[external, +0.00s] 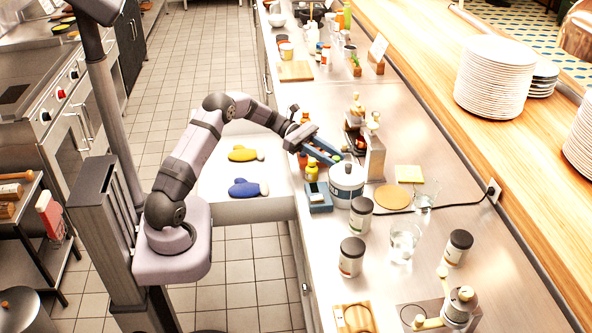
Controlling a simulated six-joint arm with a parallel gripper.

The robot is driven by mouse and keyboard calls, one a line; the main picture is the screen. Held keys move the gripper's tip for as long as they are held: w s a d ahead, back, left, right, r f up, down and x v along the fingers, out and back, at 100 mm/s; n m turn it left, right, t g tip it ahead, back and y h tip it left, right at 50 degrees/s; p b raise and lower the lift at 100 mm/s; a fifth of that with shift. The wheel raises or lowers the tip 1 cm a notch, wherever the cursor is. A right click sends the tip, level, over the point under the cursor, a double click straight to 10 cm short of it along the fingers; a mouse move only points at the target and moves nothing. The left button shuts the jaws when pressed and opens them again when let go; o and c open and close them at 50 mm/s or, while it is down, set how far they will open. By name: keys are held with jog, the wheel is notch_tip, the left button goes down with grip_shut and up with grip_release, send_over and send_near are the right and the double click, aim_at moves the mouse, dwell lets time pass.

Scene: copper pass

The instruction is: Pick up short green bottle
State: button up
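My gripper (326,153) reaches over the near-left edge of the steel counter, its two blue-grey fingers pointing down and to the right. A small green patch (337,158) shows at the fingertips; it may be the top of the short green bottle, but most of it is hidden. I cannot tell whether the fingers touch it or are shut on it. A yellow bottle (312,171) and a red bottle (302,158) stand just left of and below the fingers.
A blue box (319,199), dark-lidded jars (351,257) and glasses (404,242) stand nearer.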

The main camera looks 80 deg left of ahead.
jog(key=shift+x, duration=1)
grip_shut()
notch_tip(320, 180, up, 10)
jog(key=shift+r+b, duration=0.1)
jog(key=shift+b, duration=0.5)
